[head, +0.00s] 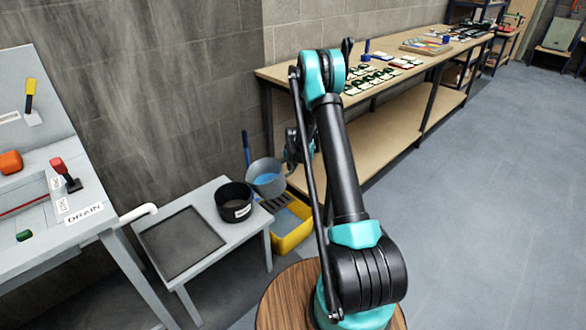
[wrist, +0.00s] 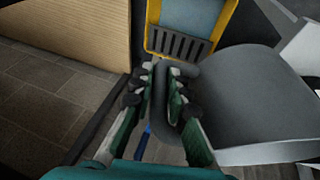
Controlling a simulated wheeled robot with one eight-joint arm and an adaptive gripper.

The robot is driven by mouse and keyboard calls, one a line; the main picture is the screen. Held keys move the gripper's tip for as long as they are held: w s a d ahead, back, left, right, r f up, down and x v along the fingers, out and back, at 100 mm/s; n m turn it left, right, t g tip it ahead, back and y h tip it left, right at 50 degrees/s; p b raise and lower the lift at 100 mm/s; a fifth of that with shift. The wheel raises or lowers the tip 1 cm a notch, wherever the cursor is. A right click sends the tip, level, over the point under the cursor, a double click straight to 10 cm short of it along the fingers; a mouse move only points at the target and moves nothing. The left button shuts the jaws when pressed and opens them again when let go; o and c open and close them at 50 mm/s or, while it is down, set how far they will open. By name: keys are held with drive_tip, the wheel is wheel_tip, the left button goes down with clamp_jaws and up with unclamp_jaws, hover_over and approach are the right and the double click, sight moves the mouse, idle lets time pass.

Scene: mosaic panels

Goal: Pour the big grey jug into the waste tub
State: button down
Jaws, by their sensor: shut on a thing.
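The big grey jug (head: 267,182) holds blue liquid and is in the air by the right edge of the small grey table. In the wrist view the jug (wrist: 262,95) fills the right side, with its handle between my fingers. My gripper (wrist: 160,72) is shut on that handle; in the head view the gripper (head: 293,150) is partly hidden behind my arm. The waste tub (head: 234,202), round and black with a white label, stands on the small table, just left of and below the jug. I cannot tell how far the jug is tilted.
A yellow bucket (head: 291,243) with blue liquid and a grey grille is on the floor below the jug; a blue handle (head: 246,150) rises behind. The small table (head: 212,264) carries a dark mat (head: 180,243). A long wooden bench (head: 283,72) stands right.

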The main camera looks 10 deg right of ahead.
drive_tip(key=shift+s+a+r+t+h, duration=0.15)
drive_tip(key=shift+a+r+h, duration=0.25)
drive_tip(key=shift+r, duration=0.75)
drive_tip(key=shift+s+a+r+t+h, duration=0.15)
drive_tip(key=shift+a+r+h, duration=0.25)
drive_tip(key=shift+r, duration=0.8)
drive_tip(key=shift+s+a+r+t+h, duration=0.15)
drive_tip(key=shift+a+r+h, duration=0.25)
drive_tip(key=shift+r, duration=0.75)
drive_tip(key=shift+n+t+h, duration=0.35)
drive_tip(key=shift+n+h, duration=0.05)
drive_tip(key=shift+h, duration=0.2)
drive_tip(key=shift+s+a+r, duration=0.2)
drive_tip(key=shift+a+r, duration=0.45)
drive_tip(key=shift+r, duration=0.15)
drive_tip(key=shift+s+a+r, duration=0.2)
drive_tip(key=shift+a+r, duration=0.4)
drive_tip(key=shift+r, duration=0.2)
drive_tip(key=shift+s+a+r, duration=0.1)
drive_tip(key=shift+a+r, duration=0.1)
drive_tip(key=shift+a+r+h, duration=0.2)
drive_tip(key=shift+a+h, duration=0.05)
drive_tip(key=shift+h, duration=0.15)
drive_tip(key=shift+s+a+r+t+h, duration=0.2)
drive_tip(key=shift+a+r+t+h, duration=0.15)
drive_tip(key=shift+a, duration=0.1)
drive_tip(key=shift+s+a+r, duration=0.1)
drive_tip(key=shift+a+r, duration=0.1)
drive_tip(key=shift+a, duration=0.05)
